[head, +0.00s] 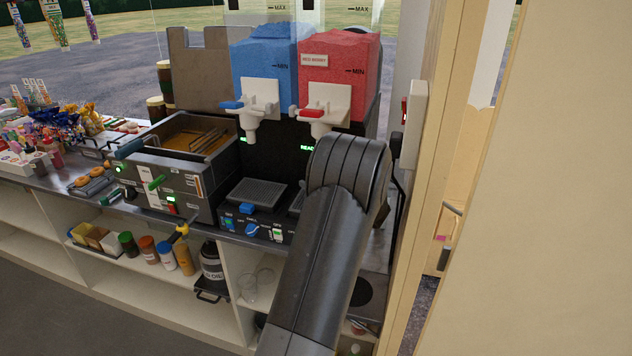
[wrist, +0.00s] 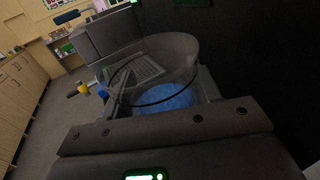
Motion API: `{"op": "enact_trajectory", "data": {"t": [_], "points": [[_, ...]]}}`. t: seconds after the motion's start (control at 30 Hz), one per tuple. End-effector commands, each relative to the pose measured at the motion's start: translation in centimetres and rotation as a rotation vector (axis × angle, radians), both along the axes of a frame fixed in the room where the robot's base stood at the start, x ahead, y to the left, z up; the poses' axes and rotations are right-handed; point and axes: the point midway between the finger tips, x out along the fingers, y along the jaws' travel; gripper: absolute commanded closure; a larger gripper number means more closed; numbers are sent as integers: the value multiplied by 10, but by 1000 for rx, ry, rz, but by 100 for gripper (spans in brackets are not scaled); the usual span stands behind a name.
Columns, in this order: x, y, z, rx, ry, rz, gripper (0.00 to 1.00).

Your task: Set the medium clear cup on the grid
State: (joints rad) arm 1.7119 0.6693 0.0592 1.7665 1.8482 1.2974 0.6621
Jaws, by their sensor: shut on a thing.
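A clear cup (wrist: 183,50) with blue stuff (wrist: 165,98) in its lower part is held between the fingers of my gripper (wrist: 155,88) in the wrist view. A slotted grid (wrist: 150,68) shows beyond and through the cup's clear wall; I cannot tell whether the cup touches it. In the head view a dark grid (head: 257,193) lies under the blue slush tank's tap, and a second grid (head: 297,201) to its right is mostly hidden by my arm. My gripper and the cup are hidden behind my arm there.
Blue (head: 262,72) and red (head: 338,72) slush tanks with white taps stand above the grids. A fryer (head: 180,145) is to the left. Clear cups (head: 249,289) stand on the shelf below. A wooden post (head: 430,180) rises at the right.

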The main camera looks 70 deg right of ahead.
Motion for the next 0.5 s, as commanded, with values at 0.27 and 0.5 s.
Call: {"op": "enact_trajectory", "data": {"t": [0.27,0.5], "points": [[0,0,-3,0,0,0,72],[0,0,-3,0,0,0,33]]}}
